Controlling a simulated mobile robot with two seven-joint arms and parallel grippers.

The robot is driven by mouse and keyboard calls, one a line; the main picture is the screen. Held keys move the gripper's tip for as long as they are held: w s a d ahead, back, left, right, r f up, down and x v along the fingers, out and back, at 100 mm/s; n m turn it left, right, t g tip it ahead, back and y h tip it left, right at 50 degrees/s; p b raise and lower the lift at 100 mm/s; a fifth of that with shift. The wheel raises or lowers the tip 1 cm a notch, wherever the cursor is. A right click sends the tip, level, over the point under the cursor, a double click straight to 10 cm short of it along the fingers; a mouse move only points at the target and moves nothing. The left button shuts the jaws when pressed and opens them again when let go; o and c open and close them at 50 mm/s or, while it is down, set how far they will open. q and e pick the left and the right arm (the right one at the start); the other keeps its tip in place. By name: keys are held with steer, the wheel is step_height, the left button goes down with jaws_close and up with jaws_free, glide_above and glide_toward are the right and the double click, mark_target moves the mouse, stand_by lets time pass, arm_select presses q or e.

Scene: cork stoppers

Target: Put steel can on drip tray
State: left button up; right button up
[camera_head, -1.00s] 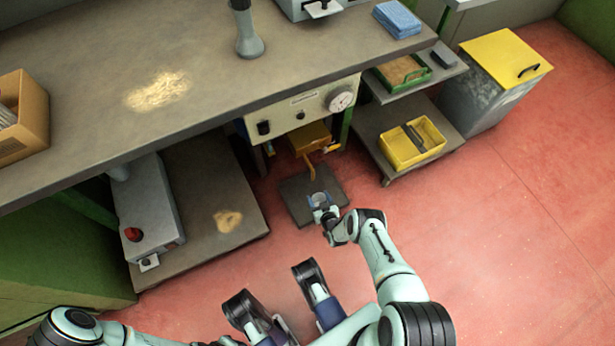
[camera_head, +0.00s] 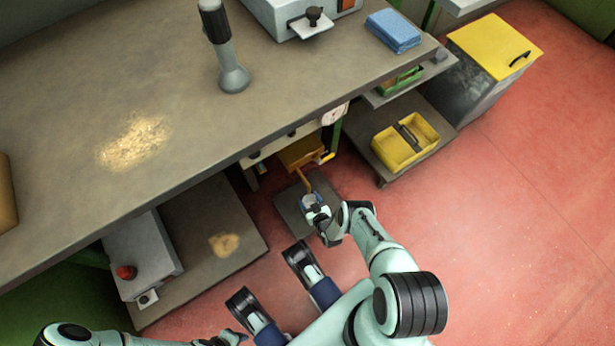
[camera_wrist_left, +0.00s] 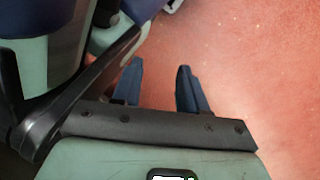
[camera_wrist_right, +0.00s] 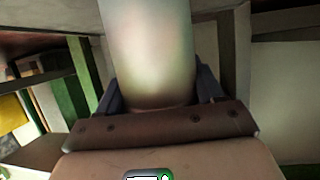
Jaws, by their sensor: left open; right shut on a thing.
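The steel can (camera_wrist_right: 150,50) fills the middle of the right wrist view as a pale, smooth cylinder between my right gripper's fingers. In the head view, my right gripper (camera_head: 315,209) is shut on the can (camera_head: 310,199), over the dark grey square drip tray (camera_head: 289,208). I cannot tell whether the can touches the tray. The yellow-orange spout (camera_head: 306,182) comes down just behind the can. My left gripper (camera_wrist_left: 160,85) is open and empty above the red floor in the left wrist view.
The grey bench (camera_head: 190,130) overhangs the tray area from behind. A low shelf with a yellow tub (camera_head: 405,143) stands to the right. A low platform (camera_head: 205,255) with a grey box (camera_head: 142,255) lies to the left. Red floor is clear at front right.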

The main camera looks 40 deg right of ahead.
arm_select(q)
steer(key=shift+s+a, duration=0.1)
arm_select(e)
steer(key=shift+s+f, duration=0.1)
steer(key=shift+f, duration=0.05)
steer(key=o, duration=1)
steer(key=shift+o, duration=0.2)
arm_select(q)
steer(key=w+d+r+t+p, duration=0.1)
steer(key=w+r+t+p, duration=0.2)
steer(key=w, duration=0.7)
step_height(320, 180, up, 4)
steer(key=shift+w+d+m+t+p, duration=0.25)
steer(key=shift+m+t+p, duration=0.15)
steer(key=shift+p, duration=0.8)
arm_select(e)
steer(key=v, duration=1.2)
steer(key=shift+a, duration=0.1)
